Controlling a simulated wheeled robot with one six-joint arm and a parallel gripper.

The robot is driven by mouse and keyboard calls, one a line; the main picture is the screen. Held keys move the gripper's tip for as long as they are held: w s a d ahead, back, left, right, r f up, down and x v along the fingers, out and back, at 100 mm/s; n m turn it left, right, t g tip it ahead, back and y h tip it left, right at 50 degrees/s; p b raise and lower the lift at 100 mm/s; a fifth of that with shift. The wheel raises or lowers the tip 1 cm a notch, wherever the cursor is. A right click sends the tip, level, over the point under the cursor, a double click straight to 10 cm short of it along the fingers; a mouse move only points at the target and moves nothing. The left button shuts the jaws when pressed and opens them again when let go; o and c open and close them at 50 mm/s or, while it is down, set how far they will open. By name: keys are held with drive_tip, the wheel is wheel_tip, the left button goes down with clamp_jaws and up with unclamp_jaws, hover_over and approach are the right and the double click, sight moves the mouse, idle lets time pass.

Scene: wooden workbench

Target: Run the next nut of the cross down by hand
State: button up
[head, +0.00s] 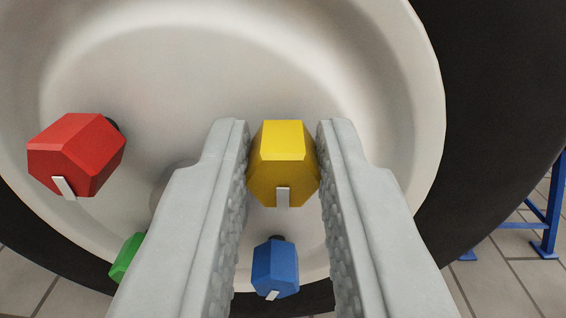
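A yellow nut (283,165) with a small silver tab on its near face sits between the tips of my gripper (283,170), in front of the pale wheel. Both ridged finger pads meet its sides, so the gripper looks shut on it. A red nut (75,155) with a silver tab sits at the left of the wheel. A blue nut (275,268) sits lower down, seen between the fingers. A green nut (126,257) is at the lower left, partly hidden by the left finger. How far the yellow nut is on its stud is hidden.
The off-white wheel face (190,75) fills most of the view, with a dark tyre (490,110) around it. A blue metal stand (548,215) is on the tiled floor at the right. The upper part of the wheel face is clear.

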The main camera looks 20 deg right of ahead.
drive_tip(key=shift+m, duration=0.3)
clamp_jaws()
drive_tip(key=m, duration=0.6)
drive_tip(key=shift+d+m, duration=0.15)
drive_tip(key=shift+m, duration=0.15)
drive_tip(key=m, duration=0.6)
drive_tip(key=shift+s+d+f, duration=0.1)
drive_tip(key=shift+f, duration=0.05)
drive_tip(key=m, duration=0.4)
drive_tip(key=shift+h, duration=0.3)
drive_tip(key=m, duration=0.3)
drive_tip(key=shift+f+m, duration=0.1)
drive_tip(key=shift+m, duration=0.2)
drive_tip(key=m, duration=0.6)
drive_tip(key=shift+f+g, duration=0.1)
drive_tip(key=shift+g, duration=0.2)
drive_tip(key=shift+m, duration=0.4)
